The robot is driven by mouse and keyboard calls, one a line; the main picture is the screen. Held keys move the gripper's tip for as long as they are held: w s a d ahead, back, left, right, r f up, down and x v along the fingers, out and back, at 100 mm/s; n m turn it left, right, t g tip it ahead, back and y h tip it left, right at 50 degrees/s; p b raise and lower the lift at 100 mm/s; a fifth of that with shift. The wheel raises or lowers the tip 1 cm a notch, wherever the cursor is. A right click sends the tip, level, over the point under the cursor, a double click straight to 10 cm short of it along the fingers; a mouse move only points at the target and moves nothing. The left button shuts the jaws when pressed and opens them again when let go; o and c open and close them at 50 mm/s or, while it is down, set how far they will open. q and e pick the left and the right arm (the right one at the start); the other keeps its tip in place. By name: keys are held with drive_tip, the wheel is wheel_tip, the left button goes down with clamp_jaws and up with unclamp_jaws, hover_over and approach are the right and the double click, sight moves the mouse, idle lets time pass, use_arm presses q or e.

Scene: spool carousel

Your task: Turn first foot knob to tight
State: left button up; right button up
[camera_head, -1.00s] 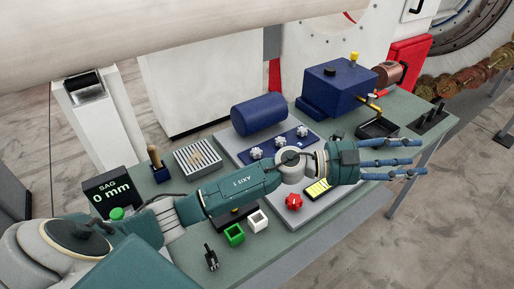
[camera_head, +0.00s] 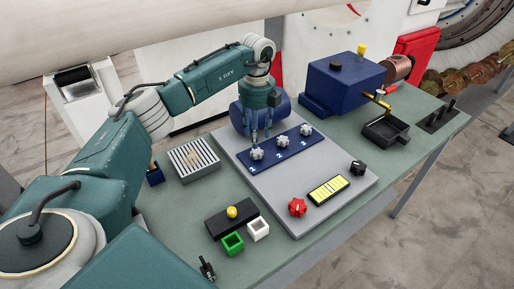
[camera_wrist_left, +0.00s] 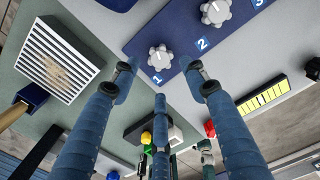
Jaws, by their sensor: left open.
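The first foot knob (camera_head: 257,154) is a light grey lobed knob at the "1" end of a blue plate (camera_head: 270,157). It also shows in the left wrist view (camera_wrist_left: 160,58), just beyond the fingertips. Two like knobs, the second (camera_head: 283,142) and the third (camera_head: 306,130), sit along the same plate. My left gripper (camera_head: 257,138) points down, close above or beside the first knob. Its three blue fingers are spread open in the left wrist view (camera_wrist_left: 160,82), with nothing between them. I cannot tell whether a fingertip touches the knob. My right gripper is out of view.
A blue cylinder (camera_head: 279,103) stands close behind the gripper. A slatted grey block (camera_head: 194,160) is left of the plate. In front are a red knob (camera_head: 297,207), a yellow-lit panel (camera_head: 328,190) and a black knob (camera_head: 358,167). A blue machine (camera_head: 342,82) stands at the back right.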

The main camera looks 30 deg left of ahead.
sight(257, 151)
use_arm(q)
wheel_tip(257, 151, down, 6)
drive_tip(key=shift+f+p, duration=0.1)
drive_tip(key=shift+p, duration=0.8)
drive_tip(key=shift+f, duration=0.7)
clamp_jaws()
drive_tip(key=shift+w, duration=0.1)
